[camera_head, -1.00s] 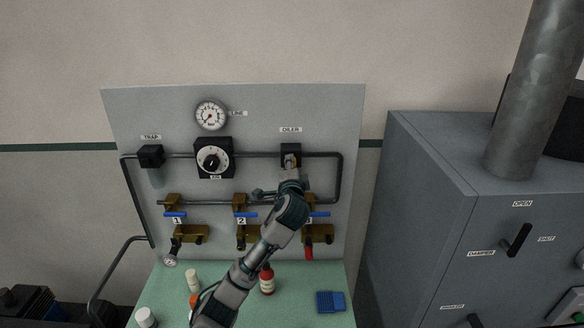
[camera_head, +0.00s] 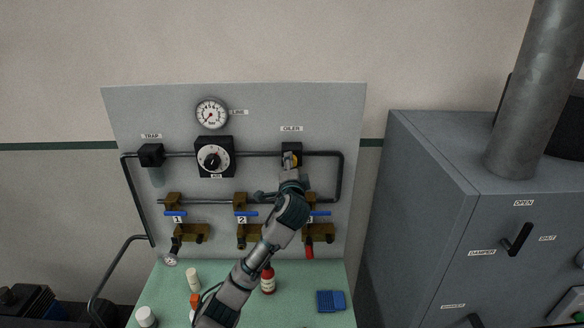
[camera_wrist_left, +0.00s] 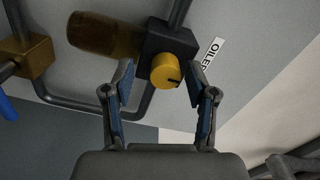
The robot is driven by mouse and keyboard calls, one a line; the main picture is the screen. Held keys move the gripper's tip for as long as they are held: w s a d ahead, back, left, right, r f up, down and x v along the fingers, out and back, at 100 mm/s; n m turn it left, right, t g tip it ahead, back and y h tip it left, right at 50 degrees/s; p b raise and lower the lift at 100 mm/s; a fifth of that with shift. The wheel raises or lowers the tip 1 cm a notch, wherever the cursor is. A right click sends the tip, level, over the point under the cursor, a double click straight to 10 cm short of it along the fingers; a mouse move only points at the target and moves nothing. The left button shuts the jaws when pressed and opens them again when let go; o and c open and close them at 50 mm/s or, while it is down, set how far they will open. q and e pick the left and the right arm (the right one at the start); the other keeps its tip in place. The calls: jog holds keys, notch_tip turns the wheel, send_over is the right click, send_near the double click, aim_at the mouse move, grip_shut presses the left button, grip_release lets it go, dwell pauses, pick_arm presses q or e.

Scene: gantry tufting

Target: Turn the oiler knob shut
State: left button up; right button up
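The oiler is a black block (camera_head: 291,148) under the OILER label on the grey panel. Its round yellow knob (camera_wrist_left: 165,70) has a dark mark on its face and shows partly in the head view (camera_head: 293,159). My left gripper (camera_wrist_left: 161,78) is open, with one finger on each side of the knob. Gaps show between the fingers and the knob in the left wrist view. In the head view my left gripper (camera_head: 290,170) is just below the knob and hides the oiler's lower part. The amber bowl (camera_wrist_left: 105,35) joins the block. My right gripper is in neither view.
Valves with blue handles (camera_head: 240,213) line the lower pipe, and my arm crosses in front of the right one. A regulator dial (camera_head: 214,158) is left of the oiler. A red bottle (camera_head: 267,280) stands on the green bench (camera_head: 310,278). A grey cabinet (camera_head: 430,210) is at right.

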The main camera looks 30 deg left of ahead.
pick_arm(q)
jog(key=v, duration=1.2)
jog(key=shift+w+f, duration=0.1)
